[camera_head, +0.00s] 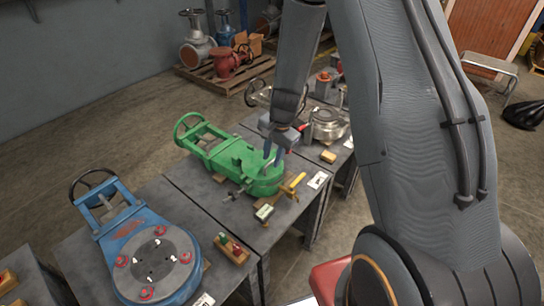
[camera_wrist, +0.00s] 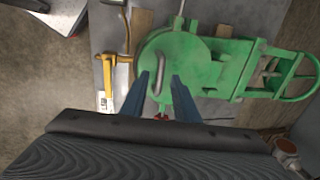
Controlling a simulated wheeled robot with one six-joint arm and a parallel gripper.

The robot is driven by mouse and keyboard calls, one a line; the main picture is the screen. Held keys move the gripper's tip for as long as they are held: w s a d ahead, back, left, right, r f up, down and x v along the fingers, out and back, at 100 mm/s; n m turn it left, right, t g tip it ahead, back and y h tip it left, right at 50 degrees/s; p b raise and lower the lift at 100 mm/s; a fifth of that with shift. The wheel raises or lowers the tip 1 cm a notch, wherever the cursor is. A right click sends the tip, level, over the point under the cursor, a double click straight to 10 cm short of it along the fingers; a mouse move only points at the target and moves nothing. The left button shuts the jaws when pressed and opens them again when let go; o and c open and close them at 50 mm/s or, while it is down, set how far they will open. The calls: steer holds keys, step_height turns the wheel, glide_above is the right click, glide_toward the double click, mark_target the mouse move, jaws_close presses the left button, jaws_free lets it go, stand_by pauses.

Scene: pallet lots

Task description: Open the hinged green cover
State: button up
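The green valve body (camera_head: 222,155) lies on a dark table with its round green cover (camera_head: 262,184) toward the front right. In the wrist view the cover (camera_wrist: 196,62) is closed flat and carries a curved metal handle (camera_wrist: 160,72). My gripper (camera_head: 274,156) points down over the cover. In the wrist view its two blue fingers (camera_wrist: 160,76) are apart, with the handle appearing between the tips. I cannot tell whether the fingers touch it. A metal rod with a fitting (camera_head: 234,194) sticks out at the cover's left side.
A blue valve (camera_head: 150,252) stands on the left table. A silver valve (camera_head: 327,124) stands behind on the right. The floor on the left is mostly clear.

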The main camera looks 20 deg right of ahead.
steer(key=shift+f, duration=0.2)
steer(key=shift+c, duration=0.3)
jaws_close()
steer(key=shift+r, duration=0.1)
